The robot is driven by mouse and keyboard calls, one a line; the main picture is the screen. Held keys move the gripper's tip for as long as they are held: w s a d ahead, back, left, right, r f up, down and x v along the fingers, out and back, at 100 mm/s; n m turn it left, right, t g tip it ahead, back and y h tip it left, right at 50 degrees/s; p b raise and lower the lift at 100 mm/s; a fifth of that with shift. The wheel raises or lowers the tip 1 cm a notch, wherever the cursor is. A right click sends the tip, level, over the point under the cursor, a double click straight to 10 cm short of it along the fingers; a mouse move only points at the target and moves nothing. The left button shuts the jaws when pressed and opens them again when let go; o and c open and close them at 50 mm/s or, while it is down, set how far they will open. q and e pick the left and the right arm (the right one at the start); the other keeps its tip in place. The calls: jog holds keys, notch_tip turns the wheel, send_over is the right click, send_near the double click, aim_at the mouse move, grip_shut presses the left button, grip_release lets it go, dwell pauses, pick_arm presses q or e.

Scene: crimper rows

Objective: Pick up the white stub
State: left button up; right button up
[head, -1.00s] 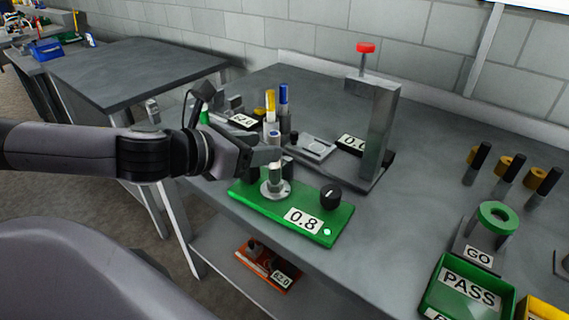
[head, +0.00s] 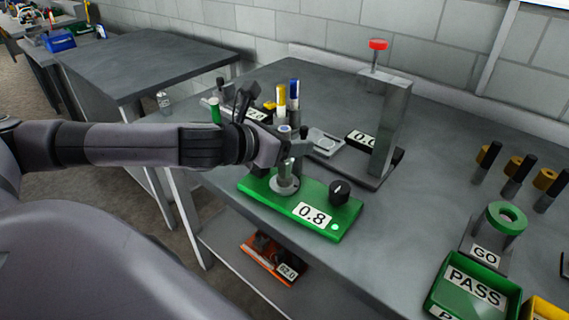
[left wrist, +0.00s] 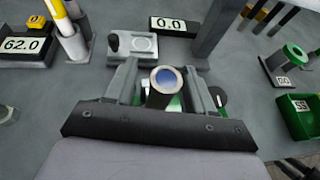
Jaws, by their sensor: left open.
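A pale upright cylinder with a blue top (head: 285,129), which seems to be the white stub, stands over the round metal seat of the green 0.8 fixture (head: 258,194). In the left wrist view the stub (left wrist: 164,88) is seen from above, between my two fingers. My left gripper (head: 292,146) is open around the stub, with one finger on each side. It also shows in the left wrist view (left wrist: 163,92). I cannot tell whether either finger touches the stub. The gripper hides part of the stub's side in the head view. My right gripper is not in view.
A tall grey press with a red knob (head: 377,44) stands behind on the right. Yellow-topped (head: 281,94) and blue-topped (head: 294,90) posts stand close behind the gripper. A black knob (head: 339,192) is on the fixture. A green PASS bin (head: 440,285) is at front right.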

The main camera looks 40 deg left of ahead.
pick_arm(q)
grip_shut()
jog(key=shift+r, duration=0.2)
notch_tip(320, 180, up, 20)
jog(key=p, duration=0.5)
